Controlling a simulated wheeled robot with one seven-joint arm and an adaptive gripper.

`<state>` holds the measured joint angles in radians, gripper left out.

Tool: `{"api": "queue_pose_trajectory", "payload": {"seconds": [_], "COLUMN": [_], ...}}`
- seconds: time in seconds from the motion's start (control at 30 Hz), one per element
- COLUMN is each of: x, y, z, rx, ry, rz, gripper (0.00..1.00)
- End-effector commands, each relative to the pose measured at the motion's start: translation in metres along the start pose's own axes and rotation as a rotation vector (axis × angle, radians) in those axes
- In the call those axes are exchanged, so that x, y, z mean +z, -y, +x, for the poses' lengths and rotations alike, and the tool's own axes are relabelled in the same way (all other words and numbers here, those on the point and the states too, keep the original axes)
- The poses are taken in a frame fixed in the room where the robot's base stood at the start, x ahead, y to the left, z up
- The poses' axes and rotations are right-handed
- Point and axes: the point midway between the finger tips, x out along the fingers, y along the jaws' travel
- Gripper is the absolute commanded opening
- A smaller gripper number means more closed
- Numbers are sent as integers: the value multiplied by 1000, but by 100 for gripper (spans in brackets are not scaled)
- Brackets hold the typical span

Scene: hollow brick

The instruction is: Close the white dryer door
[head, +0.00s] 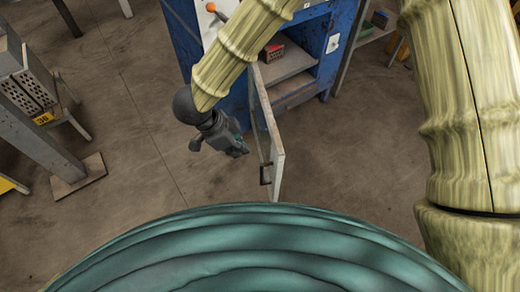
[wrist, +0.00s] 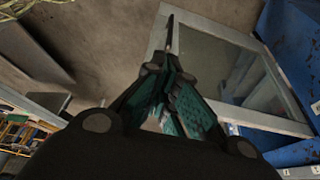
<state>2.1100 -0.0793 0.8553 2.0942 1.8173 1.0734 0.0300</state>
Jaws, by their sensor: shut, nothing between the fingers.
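The white dryer door (head: 277,148) stands open from the blue dryer (head: 240,100), swung out toward me, and shows nearly edge-on in the head view. A dark handle (head: 265,173) is near its free end. In the wrist view the door's pale frame and window (wrist: 235,70) lie beyond the fingers. My gripper (head: 241,150) is shut and empty, just left of the door. It also shows in the wrist view (wrist: 170,80). I cannot tell whether it touches the door.
A red hollow brick (head: 271,53) sits on a shelf (head: 287,66) inside the dryer. A grey post with a foot plate (head: 78,177) and a rack of bricks (head: 32,90) stand at the left. The concrete floor (head: 130,130) between is clear.

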Motion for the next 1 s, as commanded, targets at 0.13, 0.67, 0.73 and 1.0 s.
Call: {"api": "queue_pose_trajectory", "payload": {"seconds": [0.13,0.67,0.73,1.0], "x": [1,0,-6,-32], "y": [-1,-2,0,-1], "z": [9,94,99,110], "rx": [6,6,3,3], "ry": [1,0,1,1], "rz": [4,2,3,3], "gripper": [0,0,0,0]}}
